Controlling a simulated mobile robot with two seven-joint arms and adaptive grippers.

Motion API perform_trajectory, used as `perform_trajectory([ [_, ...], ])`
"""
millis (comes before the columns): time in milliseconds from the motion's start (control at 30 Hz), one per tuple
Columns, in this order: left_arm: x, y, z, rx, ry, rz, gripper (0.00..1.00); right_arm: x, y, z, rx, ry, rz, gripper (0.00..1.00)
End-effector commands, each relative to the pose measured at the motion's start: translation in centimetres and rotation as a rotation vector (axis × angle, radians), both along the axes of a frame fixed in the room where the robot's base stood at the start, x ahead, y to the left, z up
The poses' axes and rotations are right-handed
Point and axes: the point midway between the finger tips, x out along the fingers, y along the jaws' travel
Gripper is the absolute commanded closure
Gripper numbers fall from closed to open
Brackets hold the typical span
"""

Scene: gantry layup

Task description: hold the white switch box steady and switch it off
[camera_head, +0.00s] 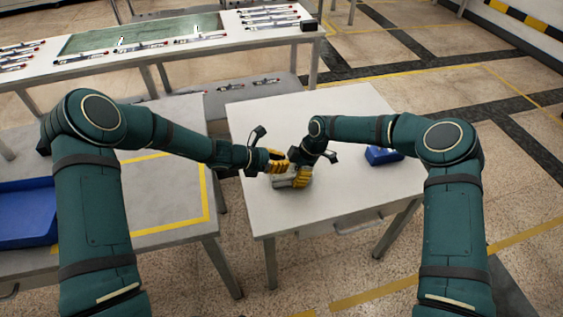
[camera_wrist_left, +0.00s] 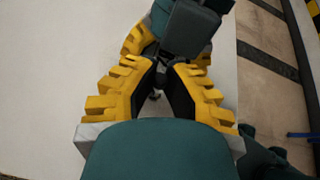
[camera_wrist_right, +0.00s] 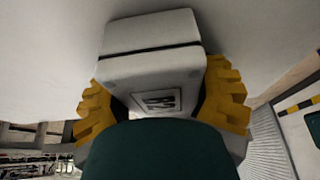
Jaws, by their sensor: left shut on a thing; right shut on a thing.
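The white switch box (camera_head: 279,183) is on the white table, partly hidden under my grippers. In the right wrist view the box (camera_wrist_right: 150,60) has a dark seam across it and a small marked panel on its near face. My right gripper (camera_head: 299,177) has its yellow fingers on both sides of the box and is shut on it. My left gripper (camera_head: 279,161) comes in from the left, close beside the right one. In the left wrist view its fingers (camera_wrist_left: 162,75) are closed together around something small and dark at the box. The switch itself is not clearly visible.
A blue box (camera_head: 383,155) stands on the white table (camera_head: 350,200), right of the grippers. A grey table with yellow tape and a blue tray (camera_head: 25,215) is at left. A back table (camera_head: 230,45) holds a green mat and several tools. The white table's near right part is clear.

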Motion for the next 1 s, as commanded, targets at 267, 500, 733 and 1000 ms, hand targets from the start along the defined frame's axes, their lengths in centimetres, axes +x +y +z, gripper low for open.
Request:
perform_trajectory([
  [267,0.02,-0.04,0.0,-0.002,0.011,0.0,1.0,-0.04,0.2,0.09,0.003,0.0,0.002,0.81],
  [500,0.01,-0.06,0.01,-0.002,0.011,0.0,0.75,-0.03,0.19,0.1,0.002,0.0,0.002,0.81],
  [733,0.01,-0.04,0.0,-0.002,0.011,0.0,0.58,0.0,0.09,0.07,0.001,-0.001,0.001,0.81],
  [1000,-0.25,0.89,0.52,0.0,0.008,0.001,0.58,0.02,0.04,0.05,0.001,-0.001,0.0,0.81],
])
